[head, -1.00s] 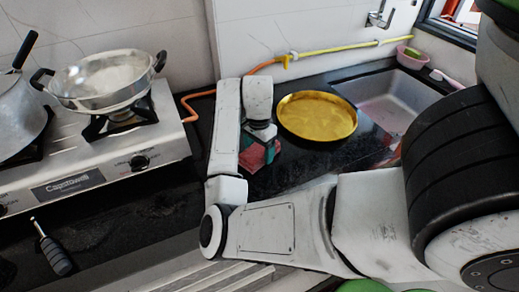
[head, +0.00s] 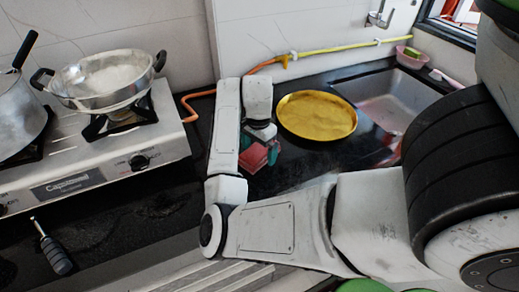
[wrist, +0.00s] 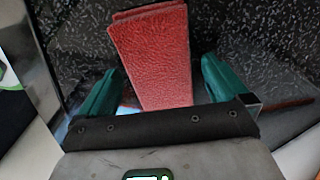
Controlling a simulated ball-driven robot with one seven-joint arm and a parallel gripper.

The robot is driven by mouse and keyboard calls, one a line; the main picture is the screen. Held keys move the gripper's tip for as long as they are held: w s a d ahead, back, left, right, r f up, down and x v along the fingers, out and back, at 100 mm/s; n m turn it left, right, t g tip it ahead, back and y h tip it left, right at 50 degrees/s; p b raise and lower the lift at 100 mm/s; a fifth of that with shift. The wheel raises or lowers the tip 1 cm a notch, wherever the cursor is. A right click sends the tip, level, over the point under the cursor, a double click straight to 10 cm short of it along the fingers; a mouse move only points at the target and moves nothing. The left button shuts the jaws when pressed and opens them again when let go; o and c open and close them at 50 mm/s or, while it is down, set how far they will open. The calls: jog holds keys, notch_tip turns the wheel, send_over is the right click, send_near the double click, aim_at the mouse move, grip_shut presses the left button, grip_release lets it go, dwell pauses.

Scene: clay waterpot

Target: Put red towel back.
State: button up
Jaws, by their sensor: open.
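The red towel (wrist: 152,62) is folded and lies on the dark speckled counter. In the wrist view its lower end lies between the two green fingers of my gripper (wrist: 160,88), with a gap on each side. The fingers are apart and I see no contact with the towel. In the head view the towel (head: 251,160) shows partly, below and left of the golden plate, with my gripper (head: 262,150) over it. My arm hides part of the towel there.
A golden round plate (head: 317,115) lies just right of my gripper, beside the sink (head: 395,100). A stove (head: 90,160) with a two-handled pan (head: 105,82) stands at left. A screwdriver-like tool (head: 55,255) lies at the front left. A yellow and orange hose (head: 335,50) runs along the wall.

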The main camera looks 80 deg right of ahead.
aim_at(259, 150)
notch_tip(259, 150, up, 12)
jog(key=p, duration=0.2)
jog(key=shift+p, duration=0.35)
